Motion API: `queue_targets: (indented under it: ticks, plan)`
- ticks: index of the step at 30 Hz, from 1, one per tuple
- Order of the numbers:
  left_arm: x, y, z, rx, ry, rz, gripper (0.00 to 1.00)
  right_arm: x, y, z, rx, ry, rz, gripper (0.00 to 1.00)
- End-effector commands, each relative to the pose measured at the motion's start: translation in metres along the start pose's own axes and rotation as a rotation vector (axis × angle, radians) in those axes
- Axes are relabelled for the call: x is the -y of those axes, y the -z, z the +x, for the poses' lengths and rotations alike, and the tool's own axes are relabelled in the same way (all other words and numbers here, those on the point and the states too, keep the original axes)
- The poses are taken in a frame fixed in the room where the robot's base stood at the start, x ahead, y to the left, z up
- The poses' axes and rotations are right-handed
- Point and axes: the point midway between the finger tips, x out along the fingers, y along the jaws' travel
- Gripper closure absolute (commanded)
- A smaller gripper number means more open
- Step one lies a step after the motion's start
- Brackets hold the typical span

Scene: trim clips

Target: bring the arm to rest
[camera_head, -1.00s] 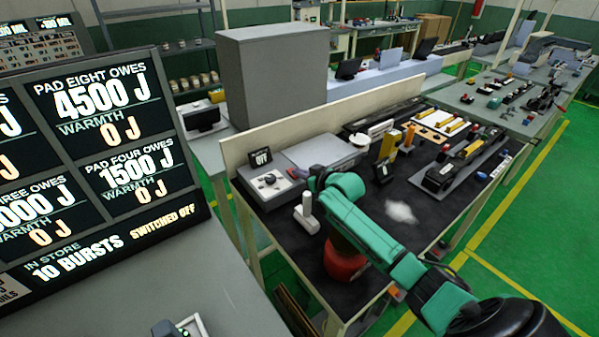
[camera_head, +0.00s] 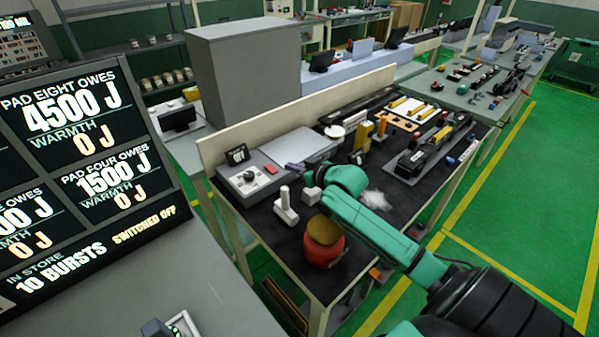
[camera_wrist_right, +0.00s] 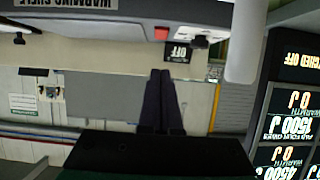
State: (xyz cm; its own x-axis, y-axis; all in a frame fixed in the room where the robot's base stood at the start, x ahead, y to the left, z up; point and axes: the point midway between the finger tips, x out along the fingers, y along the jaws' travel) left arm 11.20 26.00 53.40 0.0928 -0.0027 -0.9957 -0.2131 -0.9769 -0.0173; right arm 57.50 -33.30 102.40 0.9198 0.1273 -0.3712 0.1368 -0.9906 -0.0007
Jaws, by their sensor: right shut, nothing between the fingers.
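My right arm (camera_head: 375,228), green and black, reaches in from the lower right of the head view over the dark-topped bench (camera_head: 290,262). My right gripper (camera_head: 294,167) points left, beside the grey box with a dial and red button (camera_head: 252,180). In the right wrist view its two dark fingers (camera_wrist_right: 162,100) are together with nothing between them. That box also shows there, upside down (camera_wrist_right: 105,25), with the small OFF sign (camera_wrist_right: 180,52).
A red pot (camera_head: 323,245), a white upright handle-like piece (camera_head: 286,208) and a pale block (camera_head: 312,196) stand near the arm. A low cream board (camera_head: 290,120) edges the bench's back. A large display (camera_head: 85,150) stands at left. Green floor (camera_head: 500,210) is clear at right.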

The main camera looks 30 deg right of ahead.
Motion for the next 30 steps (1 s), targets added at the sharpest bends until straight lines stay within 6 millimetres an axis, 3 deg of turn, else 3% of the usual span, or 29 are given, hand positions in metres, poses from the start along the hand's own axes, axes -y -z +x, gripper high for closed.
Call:
queue_targets:
  ticks: [6,23,30]
  plan:
    - [0.0,0.002,0.007,-0.003,0.001,0.001,0.52,0.0,-0.008,-0.025,0.001,0.001,-0.001,1.0]
    - [0.0,0.001,0.005,-0.002,0.0,0.001,0.52,0.0,-0.005,-0.028,-0.001,0.0,0.0,1.0]
    - [0.001,0.005,-0.043,-0.001,0.0,0.0,0.52,0.0,0.04,-0.046,-0.001,0.0,0.0,1.0]
